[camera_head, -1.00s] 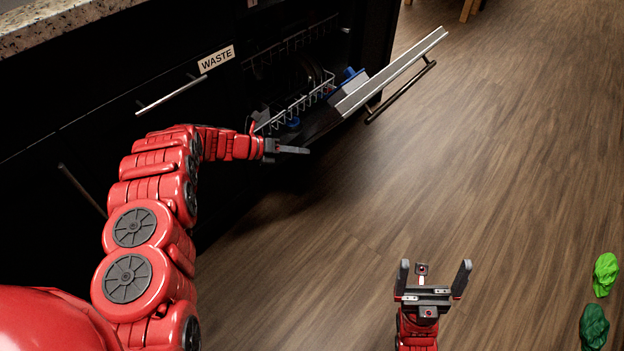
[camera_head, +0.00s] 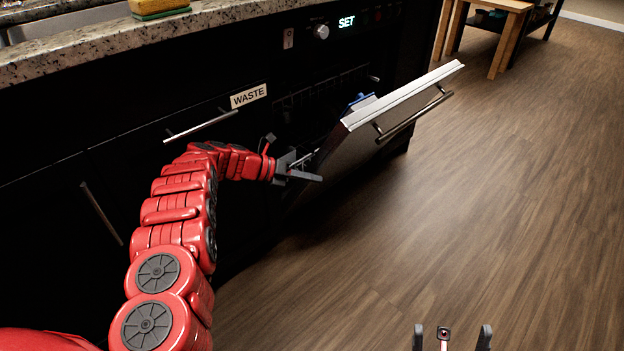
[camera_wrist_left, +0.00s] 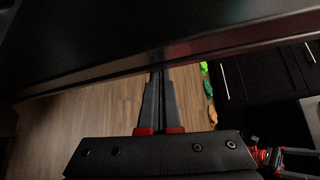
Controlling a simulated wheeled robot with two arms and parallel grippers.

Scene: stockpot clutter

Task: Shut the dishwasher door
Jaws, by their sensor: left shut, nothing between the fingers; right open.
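The dishwasher door (camera_head: 372,127) is partly open in the head view, tilted up from the dishwasher opening with its bar handle (camera_head: 413,115) on the outer face. My left gripper (camera_head: 305,176) is shut and empty, at the near side edge of the door. In the left wrist view the shut fingers (camera_wrist_left: 158,98) reach up to a dark panel edge (camera_wrist_left: 170,66), likely the door; whether they touch it I cannot tell. The rack inside is mostly hidden by the door. My right gripper (camera_head: 452,340) is open and empty at the bottom edge, over the floor.
A cabinet labelled WASTE (camera_head: 248,96) with a bar handle (camera_head: 201,126) stands left of the dishwasher under a granite counter (camera_head: 100,45). A wooden table (camera_head: 497,45) stands at the back. The floor (camera_head: 470,220) right of the door is clear.

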